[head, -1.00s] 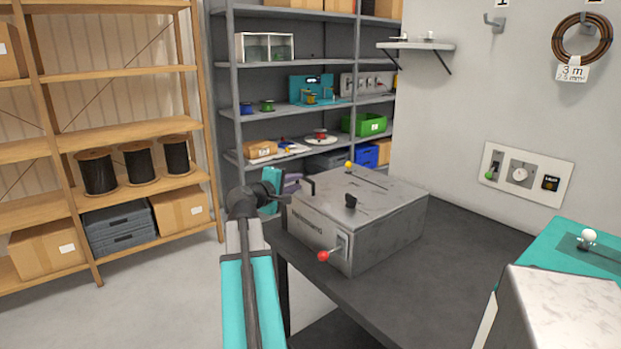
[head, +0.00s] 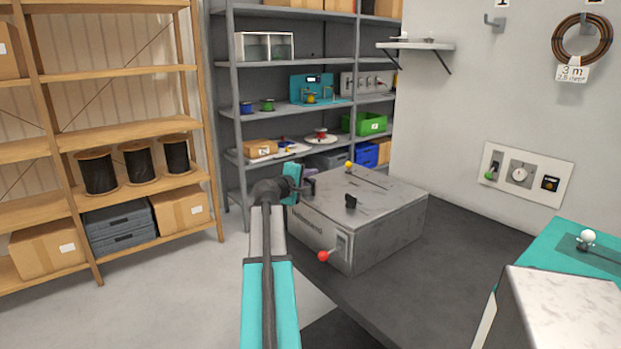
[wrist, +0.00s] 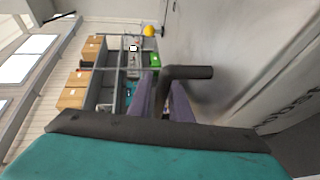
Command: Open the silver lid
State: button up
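The silver lid (head: 375,190) is the scuffed grey metal top of a box on the dark bench, and it lies flat. A black bent handle (head: 309,188) stands at the box's left side; a black bent bar, apparently the same handle, is close up in the wrist view (wrist: 187,73). My gripper (head: 302,188) is at this handle, left of the box. In the wrist view its two purple fingers (wrist: 165,100) stand on either side of the bar's stem. I cannot tell whether they press on it.
The box front (head: 320,232) carries lettering and a red-knobbed lever (head: 324,256). A black knob (head: 350,202) and a yellow ball (head: 349,165) show at the lid. The bench (head: 450,240) is bare right of the box. Grey shelves (head: 250,115) stand behind.

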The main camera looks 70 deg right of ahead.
dwell(0.3)
grip_shut()
jog(key=shift+w+r, duration=0.1)
jog(key=shift+r, duration=0.05)
